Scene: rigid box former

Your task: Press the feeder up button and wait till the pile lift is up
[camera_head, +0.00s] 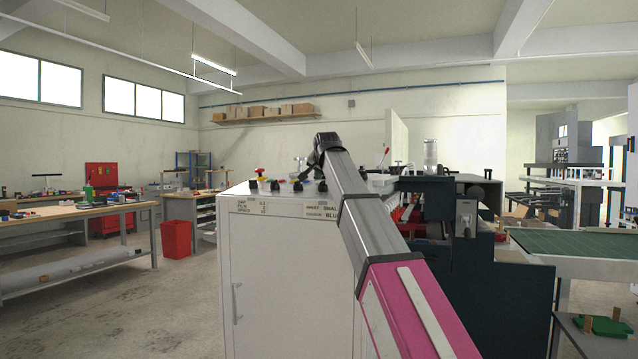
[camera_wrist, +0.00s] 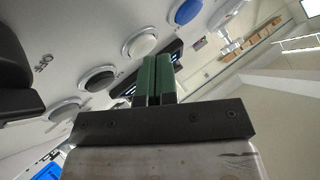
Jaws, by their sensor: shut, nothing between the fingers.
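A white cabinet (camera_head: 285,270) stands in the middle of the head view with several controls on its top. In the head view my arm hides the gripper. The button labels are unreadable, so I cannot tell which is feeder up. I cannot make out the pile lift.
A yellow-and-red knob (camera_head: 260,173) stands on the cabinet's top left. Dark machinery (camera_head: 485,285) stands close on the right, with a green-topped table (camera_head: 570,243) beyond. A red bin (camera_head: 176,239) and a workbench (camera_head: 75,212) are at left, with open floor before them.

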